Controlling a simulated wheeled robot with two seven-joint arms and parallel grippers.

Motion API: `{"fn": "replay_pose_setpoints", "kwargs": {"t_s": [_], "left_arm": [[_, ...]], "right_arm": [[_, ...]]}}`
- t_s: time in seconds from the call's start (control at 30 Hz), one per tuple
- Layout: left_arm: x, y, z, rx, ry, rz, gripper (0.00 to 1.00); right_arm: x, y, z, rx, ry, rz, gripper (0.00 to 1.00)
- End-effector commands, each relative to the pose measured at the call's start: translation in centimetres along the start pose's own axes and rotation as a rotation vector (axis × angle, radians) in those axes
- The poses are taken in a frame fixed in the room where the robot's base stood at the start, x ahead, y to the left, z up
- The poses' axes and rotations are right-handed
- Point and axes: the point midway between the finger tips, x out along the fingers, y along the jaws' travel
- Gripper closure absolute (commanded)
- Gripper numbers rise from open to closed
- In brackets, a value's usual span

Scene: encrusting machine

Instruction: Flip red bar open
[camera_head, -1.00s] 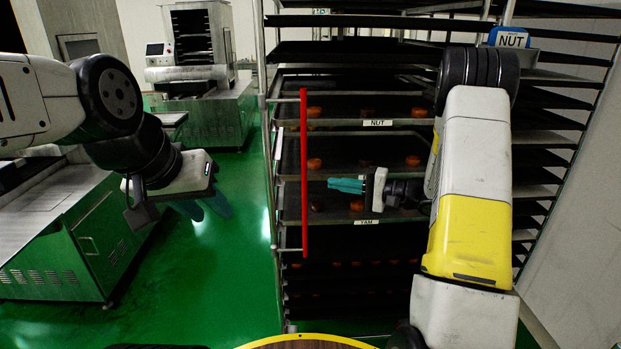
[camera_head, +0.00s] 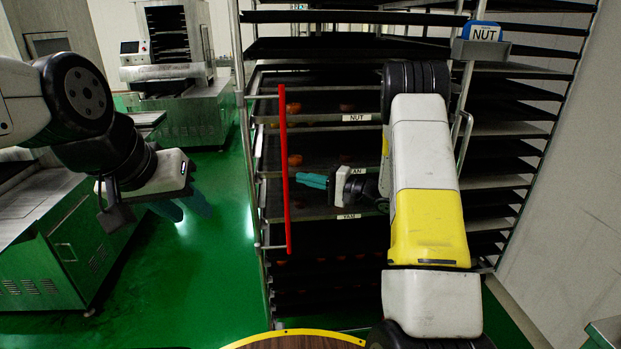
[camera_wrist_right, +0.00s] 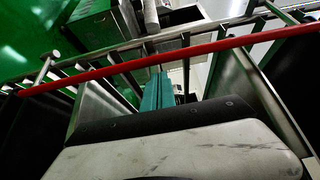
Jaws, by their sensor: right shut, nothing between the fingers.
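The red bar (camera_head: 285,170) stands upright along the left front of the tray rack in the head view. In the right wrist view the red bar (camera_wrist_right: 170,54) runs across the picture, just beyond the fingertips. My right gripper (camera_head: 302,180) is shut and empty, pointing left, with its teal fingertips a little to the right of the bar's middle. Its closed fingers also show in the right wrist view (camera_wrist_right: 158,88); whether they touch the bar cannot be told. My left gripper (camera_head: 188,198) hangs over the green floor at left, apart from the rack; its fingers look parted.
The rack holds trays with orange-brown pieces and labels, including a NUT label (camera_head: 357,117). A blue NUT box (camera_head: 484,33) sits at its upper right. A steel cabinet (camera_head: 62,235) stands at left and a machine (camera_head: 172,50) behind. Green floor between is free.

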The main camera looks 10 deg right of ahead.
Motion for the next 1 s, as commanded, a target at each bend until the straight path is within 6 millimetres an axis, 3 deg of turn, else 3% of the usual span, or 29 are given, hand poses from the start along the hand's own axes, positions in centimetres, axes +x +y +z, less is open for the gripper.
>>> {"fn": "replay_pose_setpoints", "kwargs": {"t_s": [0.1,0.3,1.0], "left_arm": [[0.0,0.0,0.0,0.000,0.000,0.000,0.64],[0.0,0.0,0.0,0.000,0.000,0.000,0.64],[0.0,0.0,0.0,0.000,0.000,0.000,0.64]], "right_arm": [[2.0,0.0,0.1,-0.001,-0.002,0.000,1.00],[3.5,0.0,0.0,0.001,0.001,0.001,1.00],[3.2,0.0,0.7,0.002,0.066,0.001,1.00]]}}
